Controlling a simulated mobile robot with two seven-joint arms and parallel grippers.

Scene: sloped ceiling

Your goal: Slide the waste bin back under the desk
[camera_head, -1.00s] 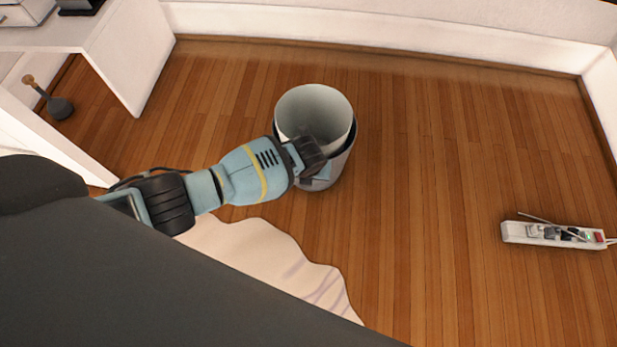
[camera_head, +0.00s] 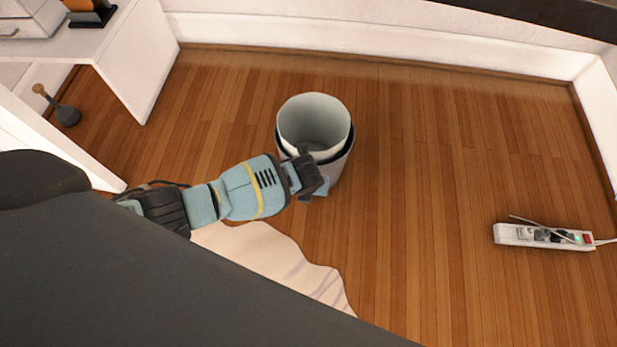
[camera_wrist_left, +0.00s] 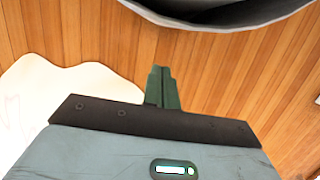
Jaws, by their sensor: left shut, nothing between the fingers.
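The waste bin (camera_head: 315,122) is a pale grey open cylinder with a dark band below its rim, upright on the wood floor in the middle of the head view. The white desk (camera_head: 140,65) stands at the upper left. My right gripper is not in view.
A power strip (camera_head: 545,236) with a cable lies on the floor at the right. A pale wavy-edged rug (camera_head: 275,262) lies at the near left. A dark round-based object with a handle (camera_head: 66,114) stands by the desk. Floor between desk and bin is clear.

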